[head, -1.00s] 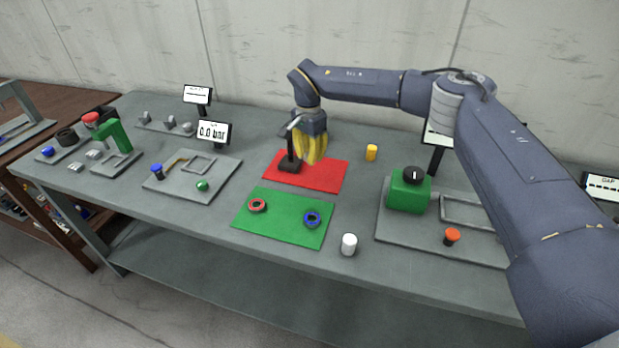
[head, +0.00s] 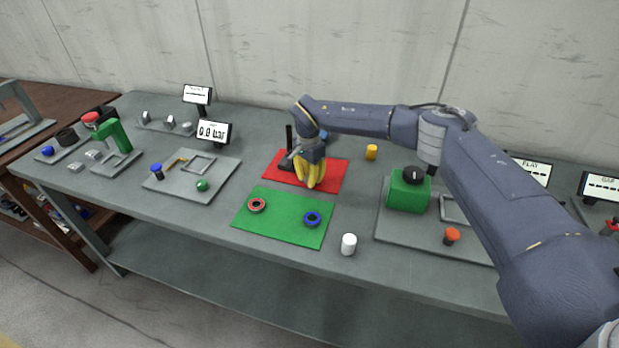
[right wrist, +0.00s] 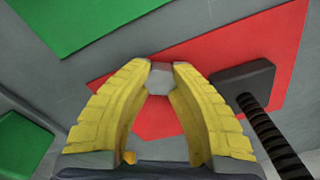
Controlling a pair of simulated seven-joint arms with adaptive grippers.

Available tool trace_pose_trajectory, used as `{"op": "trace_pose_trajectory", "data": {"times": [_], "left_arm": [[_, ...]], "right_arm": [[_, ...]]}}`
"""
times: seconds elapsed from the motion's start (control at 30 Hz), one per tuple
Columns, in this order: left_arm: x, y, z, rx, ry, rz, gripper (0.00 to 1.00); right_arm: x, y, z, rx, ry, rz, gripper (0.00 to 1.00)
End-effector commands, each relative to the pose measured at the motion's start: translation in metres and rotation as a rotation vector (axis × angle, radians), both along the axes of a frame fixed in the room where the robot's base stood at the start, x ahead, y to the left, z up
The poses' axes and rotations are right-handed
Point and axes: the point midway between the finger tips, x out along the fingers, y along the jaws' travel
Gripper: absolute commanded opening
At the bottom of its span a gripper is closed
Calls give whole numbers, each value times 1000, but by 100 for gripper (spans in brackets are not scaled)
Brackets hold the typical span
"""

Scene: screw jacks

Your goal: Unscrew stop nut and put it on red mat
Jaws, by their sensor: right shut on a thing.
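The red mat (head: 333,174) lies mid-bench. A dark screw jack (head: 287,162) stands on its left part, with an upright threaded rod (head: 289,136). In the right wrist view, its black base (right wrist: 243,82) and ribbed rod (right wrist: 272,132) are to the right of the fingers. My right gripper (head: 312,186), with yellow fingers, points down over the red mat beside the jack. Its tips are shut on a small grey hexagonal stop nut (right wrist: 159,78), clear of the rod. The nut is hidden in the head view, and I cannot tell whether it touches the mat.
A green mat (head: 283,232) with a red ring (head: 257,205) and a blue ring (head: 312,219) lies in front. A plate with a display (head: 213,132) is left.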

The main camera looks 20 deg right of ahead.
Motion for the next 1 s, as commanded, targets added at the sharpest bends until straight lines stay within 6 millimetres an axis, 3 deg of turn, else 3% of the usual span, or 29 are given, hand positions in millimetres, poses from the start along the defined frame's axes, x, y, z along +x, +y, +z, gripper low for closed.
{"op": "trace_pose_trajectory", "data": {"times": [0.33, 0.37, 0.5, 0.83, 1.0], "left_arm": [[0, 0, 0, 0, 0, 1, 33], [0, 0, 0, 0, 0, 0, 33], [0, 0, 0, 0, 0, 1, 33], [0, 0, 0, 0, 0, 1, 33], [0, 0, 0, 0, 1, 1, 33]], "right_arm": [[0, 0, -2, 0, 0, 0, 0], [0, 0, -2, 0, -1, 0, 23], [0, 0, -2, 0, 0, 0, 40], [0, 0, 1, 0, -1, 0, 41], [1, 0, 20, 0, -4, 1, 41]]}}
